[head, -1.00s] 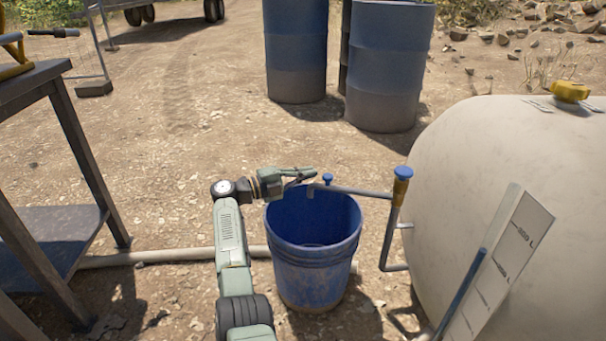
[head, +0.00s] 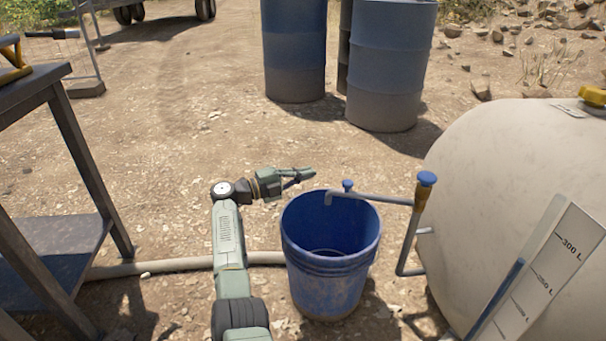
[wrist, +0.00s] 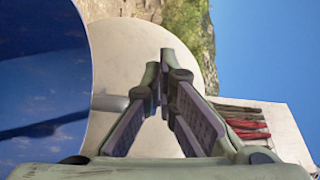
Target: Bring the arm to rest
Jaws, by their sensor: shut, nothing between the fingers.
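My gripper (head: 305,176) is at the end of my arm, to the left of the blue bucket and a little above its rim, pointing right. It is shut and empty, apart from everything around it. In the wrist view its two fingers (wrist: 163,62) meet at the tips, with the pale tank behind them. The blue bucket (head: 330,285) stands on the ground just right of my arm. The spout pipe (head: 375,199) with its blue-topped valve (head: 426,179) reaches from the tank over the bucket.
The large pale tank (head: 490,170) with a litre scale (head: 545,275) stands at the right. A dark metal table (head: 60,230) stands at the left. Blue drums (head: 390,70) stand behind the bucket. A pale pipe (head: 180,266) lies across the ground. Open dirt lies ahead, left of the drums.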

